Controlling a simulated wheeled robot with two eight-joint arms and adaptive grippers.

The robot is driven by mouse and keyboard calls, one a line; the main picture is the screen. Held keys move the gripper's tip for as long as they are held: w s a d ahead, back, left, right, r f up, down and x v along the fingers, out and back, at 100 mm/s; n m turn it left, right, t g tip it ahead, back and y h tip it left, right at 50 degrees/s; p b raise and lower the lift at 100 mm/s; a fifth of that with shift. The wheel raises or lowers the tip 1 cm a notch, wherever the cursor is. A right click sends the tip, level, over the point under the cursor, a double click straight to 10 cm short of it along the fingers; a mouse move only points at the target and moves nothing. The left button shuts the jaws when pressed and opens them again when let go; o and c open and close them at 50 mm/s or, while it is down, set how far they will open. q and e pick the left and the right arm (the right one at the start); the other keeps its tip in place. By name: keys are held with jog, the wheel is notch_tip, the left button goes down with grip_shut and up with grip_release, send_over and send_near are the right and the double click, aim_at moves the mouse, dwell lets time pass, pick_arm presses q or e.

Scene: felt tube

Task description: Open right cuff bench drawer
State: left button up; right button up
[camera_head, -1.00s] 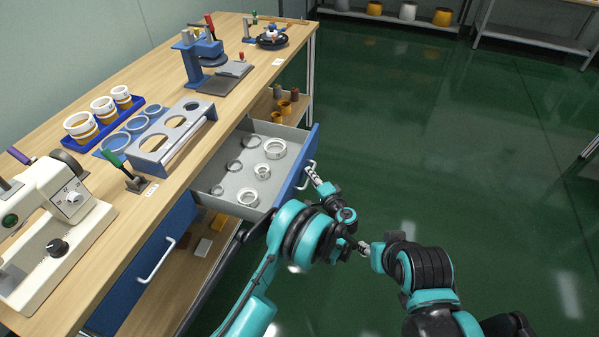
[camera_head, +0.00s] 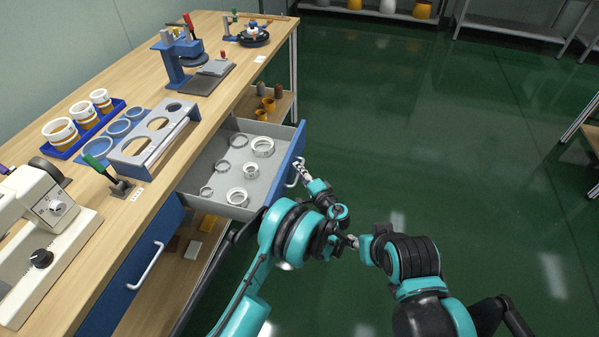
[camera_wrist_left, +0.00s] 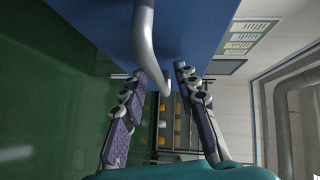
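The right cuff bench drawer (camera_head: 223,191) stands pulled out from the bench, with several pale rings (camera_head: 262,147) lying in its grey tray. Its blue front carries a pale bar handle (camera_head: 291,181), which also shows in the left wrist view (camera_wrist_left: 146,40). My left gripper (camera_head: 301,168) is at this handle. In the left wrist view its two fingers (camera_wrist_left: 160,72) stand apart on either side of the bar, with a gap on the right side. My right gripper (camera_head: 349,240) hangs beside the left arm, clear of the bench; its finger opening is too small to judge.
A second blue drawer (camera_head: 125,275) with a handle is shut at the left. The bench top holds a white machine (camera_head: 40,225), a holed blue-grey rack (camera_head: 150,145), a blue tray of cups (camera_head: 62,150) and a blue press (camera_head: 175,60). Green floor (camera_head: 430,150) is free to the right.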

pick_arm(q)
jog(key=v, duration=0.7)
jog(key=shift+s, duration=0.1)
